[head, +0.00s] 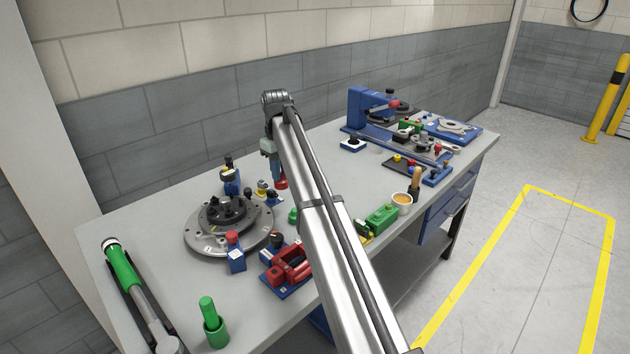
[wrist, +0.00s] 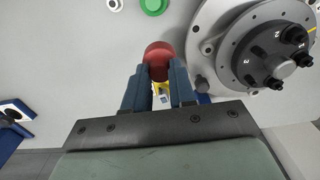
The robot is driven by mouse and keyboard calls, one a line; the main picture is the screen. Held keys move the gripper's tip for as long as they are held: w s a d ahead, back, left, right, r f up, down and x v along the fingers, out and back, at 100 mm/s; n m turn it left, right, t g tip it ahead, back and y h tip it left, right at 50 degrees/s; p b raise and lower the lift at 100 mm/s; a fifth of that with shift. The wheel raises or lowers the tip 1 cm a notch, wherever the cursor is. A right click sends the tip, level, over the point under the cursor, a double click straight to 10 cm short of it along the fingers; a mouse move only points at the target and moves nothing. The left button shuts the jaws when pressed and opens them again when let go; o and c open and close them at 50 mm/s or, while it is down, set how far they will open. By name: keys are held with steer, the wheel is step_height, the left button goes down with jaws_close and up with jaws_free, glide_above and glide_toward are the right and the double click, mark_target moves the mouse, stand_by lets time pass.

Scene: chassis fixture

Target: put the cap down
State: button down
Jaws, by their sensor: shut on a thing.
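The cap is a round red piece (wrist: 158,54) between my fingertips in the wrist view. It also shows as a small red shape (head: 281,183) below my gripper in the head view. My gripper (wrist: 157,72) is shut on it, pointing down at the bench; in the head view, my gripper (head: 276,172) is partly hidden by my arm. A grey table (head: 165,205) lies under the cap. I cannot tell whether the cap touches the table or hangs above it.
A round grey fixture (head: 190,240) with a black hub stands left of the cap. A green piece (wrist: 154,4), a yellow piece (wrist: 156,86) and blue parts (head: 230,184) are close by. A red clamp (head: 291,262) and a green bottle-like piece (head: 212,325) are nearer the front.

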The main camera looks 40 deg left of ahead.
steer(key=shift+f, duration=4.75)
steer(key=shift+f, duration=0.1)
steer(key=c, duration=0.9)
jaws_free()
steer(key=shift+c, duration=0.2)
step_height(320, 180, up, 12)
steer(key=shift+r, duration=0.1)
